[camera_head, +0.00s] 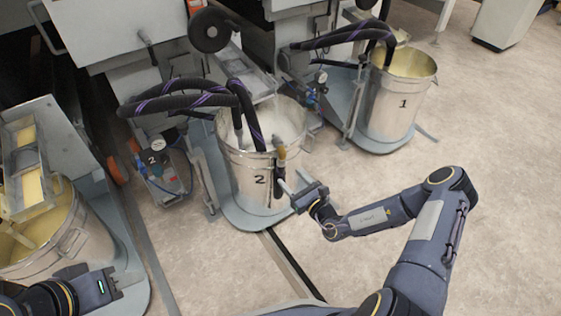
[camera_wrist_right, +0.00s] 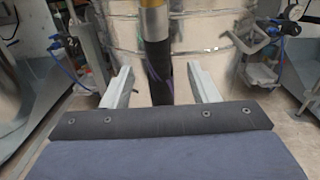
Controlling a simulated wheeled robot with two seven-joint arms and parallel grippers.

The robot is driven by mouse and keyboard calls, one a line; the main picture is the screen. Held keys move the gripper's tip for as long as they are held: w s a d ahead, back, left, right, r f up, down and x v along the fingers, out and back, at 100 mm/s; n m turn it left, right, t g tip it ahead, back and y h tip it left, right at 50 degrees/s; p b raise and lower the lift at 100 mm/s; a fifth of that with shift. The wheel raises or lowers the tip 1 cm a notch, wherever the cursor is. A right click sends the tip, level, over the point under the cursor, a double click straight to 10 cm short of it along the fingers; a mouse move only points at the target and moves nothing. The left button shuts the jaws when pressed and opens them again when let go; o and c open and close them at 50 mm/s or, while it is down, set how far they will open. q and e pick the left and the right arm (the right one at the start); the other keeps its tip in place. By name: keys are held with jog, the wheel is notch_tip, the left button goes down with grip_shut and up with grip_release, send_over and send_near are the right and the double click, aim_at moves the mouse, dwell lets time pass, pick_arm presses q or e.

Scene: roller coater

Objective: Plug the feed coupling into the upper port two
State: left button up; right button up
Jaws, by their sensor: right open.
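The feed coupling (camera_head: 280,152) is a brass-coloured end on a short dark hose, upright in front of the metal bucket marked 2 (camera_head: 245,185). In the right wrist view the brass part (camera_wrist_right: 153,22) is at the top, with the dark hose below it. My right gripper (camera_head: 284,185) is open at the hose, below the brass part. In the wrist view its fingers (camera_wrist_right: 160,85) stand either side of the hose, with gaps on both sides. My left gripper (camera_head: 125,281) is at lower left, away from the coupling; its jaws are unclear. I cannot make out the upper port two.
Black-purple hoses (camera_head: 175,103) arch into bucket 2. A gauge unit marked 2 (camera_head: 160,165) stands left of it. A bucket marked 1 (camera_head: 398,105) stands at back right and a yellow-lined bucket (camera_head: 85,235) at left. Floor (camera_head: 500,130) at right is clear.

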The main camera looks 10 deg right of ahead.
aim_at(284, 170)
jog(key=b+x, duration=0.2)
jog(key=x, duration=0.2)
jog(key=shift+a, duration=0.15)
jog(key=shift+w+a, duration=0.2)
jog(key=shift+w, duration=0.25)
jog(key=shift+r, duration=0.1)
jog(key=c, duration=1.1)
grip_shut()
jog(key=shift+r, duration=0.15)
